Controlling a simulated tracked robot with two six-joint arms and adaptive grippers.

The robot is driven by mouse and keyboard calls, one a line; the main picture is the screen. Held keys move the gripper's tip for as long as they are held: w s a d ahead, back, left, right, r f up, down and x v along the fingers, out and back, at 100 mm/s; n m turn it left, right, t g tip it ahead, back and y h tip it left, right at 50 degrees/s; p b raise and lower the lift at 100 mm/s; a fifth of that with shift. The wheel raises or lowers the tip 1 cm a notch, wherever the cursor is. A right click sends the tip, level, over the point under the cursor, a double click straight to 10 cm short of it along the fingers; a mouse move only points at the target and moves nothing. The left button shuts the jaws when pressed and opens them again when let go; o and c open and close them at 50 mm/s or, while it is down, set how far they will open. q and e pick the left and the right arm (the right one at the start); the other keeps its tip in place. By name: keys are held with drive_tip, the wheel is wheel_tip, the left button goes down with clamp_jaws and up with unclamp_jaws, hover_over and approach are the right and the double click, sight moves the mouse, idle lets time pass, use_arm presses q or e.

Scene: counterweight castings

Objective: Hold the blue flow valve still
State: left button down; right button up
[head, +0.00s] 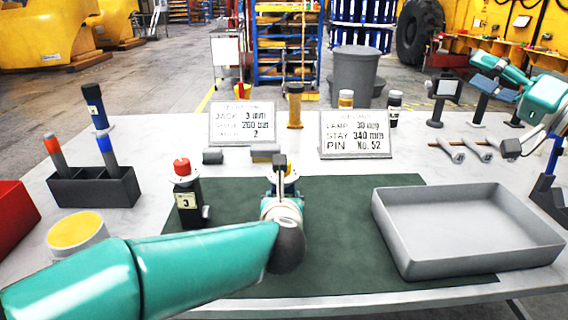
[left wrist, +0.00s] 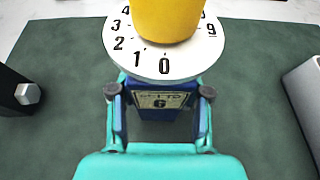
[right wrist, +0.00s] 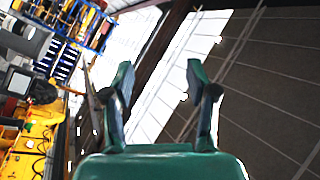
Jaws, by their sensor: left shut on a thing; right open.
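The blue flow valve (left wrist: 158,126) stands on the green mat in the left wrist view, with a label that seems to read SET TO 6. On top are a white dial (left wrist: 120,45) with black numbers and a yellow knob (left wrist: 168,16). The dial's 0 faces my gripper. My left gripper (left wrist: 160,97) is shut on the valve body, one finger on each side. In the head view my left wrist hides most of the valve. My right gripper (right wrist: 162,92) is open and empty, raised at the right of the table in the head view (head: 514,147).
A grey tray (head: 455,268) stands right of the valve. A black jack with a red top (head: 188,200) stands left. Two sign plates (head: 355,142), a pen holder (head: 95,190) and a yellow-topped pot (head: 76,232) are around. The green mat (head: 385,190) has free room near the tray.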

drive_tip(key=a+f+n+g+y, duration=0.2)
drive_tip(key=a+f+n+g, duration=0.2)
drive_tip(key=a, duration=0.7)
drive_tip(key=w+a+f+n+g+y, duration=0.1)
drive_tip(key=a+f+n+g+y, duration=0.1)
drive_tip(key=a+f+n+g, duration=0.3)
drive_tip(key=a+f+n+g+y, duration=0.2)
drive_tip(key=a+f+n, duration=0.7)
drive_tip(key=a, duration=0.9)
drive_tip(key=shift+w+a+g+y, duration=0.1)
drive_tip(key=shift+w+g+y, duration=0.1)
drive_tip(key=shift+g, duration=0.45)
drive_tip(key=shift+w+a+g+y, duration=0.1)
drive_tip(key=shift+g+y, duration=0.1)
drive_tip(key=shift+g, duration=0.45)
clamp_jaws()
drive_tip(key=shift+n+g, duration=0.3)
